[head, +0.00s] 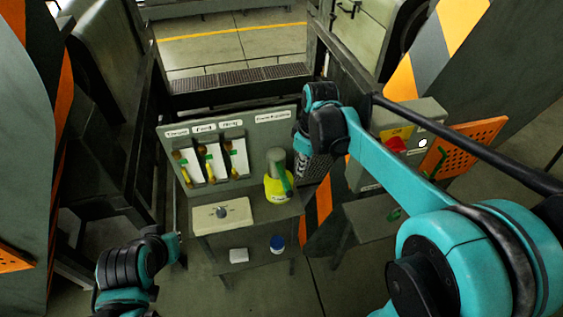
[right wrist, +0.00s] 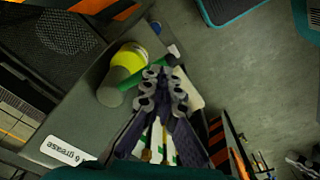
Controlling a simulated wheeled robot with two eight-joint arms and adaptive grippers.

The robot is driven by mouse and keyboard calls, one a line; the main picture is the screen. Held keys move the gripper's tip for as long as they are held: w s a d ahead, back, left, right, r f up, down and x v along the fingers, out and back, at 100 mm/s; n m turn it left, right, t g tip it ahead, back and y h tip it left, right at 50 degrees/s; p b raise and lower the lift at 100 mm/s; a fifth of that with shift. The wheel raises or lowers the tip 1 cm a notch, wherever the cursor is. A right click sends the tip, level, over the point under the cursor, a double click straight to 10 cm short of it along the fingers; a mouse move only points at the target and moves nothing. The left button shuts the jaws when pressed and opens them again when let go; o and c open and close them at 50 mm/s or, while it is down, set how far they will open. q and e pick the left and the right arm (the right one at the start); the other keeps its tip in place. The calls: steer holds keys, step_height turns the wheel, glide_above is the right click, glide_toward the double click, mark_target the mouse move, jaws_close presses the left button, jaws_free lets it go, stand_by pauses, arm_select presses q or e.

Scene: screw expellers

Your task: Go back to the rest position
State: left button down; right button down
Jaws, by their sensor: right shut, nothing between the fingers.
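The task names no object apart from my own arms. My right arm reaches in from the right in the head view. My right gripper (head: 312,166) hangs beside the right edge of the small workbench, partly hidden by its own wrist. In the right wrist view its fingers (right wrist: 162,90) are close together, shut and empty. A yellow-and-grey container with a green handle (head: 278,180) stands on the bench just left of this gripper. It also shows near the fingertips in the right wrist view (right wrist: 128,62). My left arm is at the lower left; its gripper (head: 174,246) is small and its jaws are unclear.
A grey panel (head: 264,137) with labelled slots stands behind the bench. A beige box with a knob (head: 222,213) sits on the bench. A white block (head: 238,255) and a blue-capped item (head: 277,244) are lower. A control box with a red switch (head: 396,143) stands right.

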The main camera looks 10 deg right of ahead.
steer(key=s+f+m+t+b, duration=0.3)
steer(key=s+f+b, duration=0.4)
steer(key=f+b, duration=0.4)
steer(key=s+f+m+t+b, duration=0.3)
steer(key=s+f+m+b, duration=0.2)
steer(key=f+b, duration=0.6)
steer(key=shift+s+d+m+h, duration=0.15)
steer(key=shift+s+m+h, duration=0.2)
steer(key=shift+s, duration=0.8)
steer(key=shift+f, duration=0.1)
steer(key=w+r+g+p, duration=0.1)
steer(key=w+r+p, duration=0.4)
steer(key=r+p, duration=0.4)
steer(key=w+a+r+g+p, duration=0.1)
steer(key=w+r+g+p, duration=0.1)
steer(key=w+r+p, duration=0.3)
steer(key=w+r+g+p, duration=0.1)
steer(key=w+r+p, duration=0.5)
steer(key=r+p, duration=0.7)
steer(key=y+p, duration=0.1)
steer(key=p, duration=0.1)
steer(key=shift+a+p, duration=0.2)
steer(key=shift+p, duration=0.15)
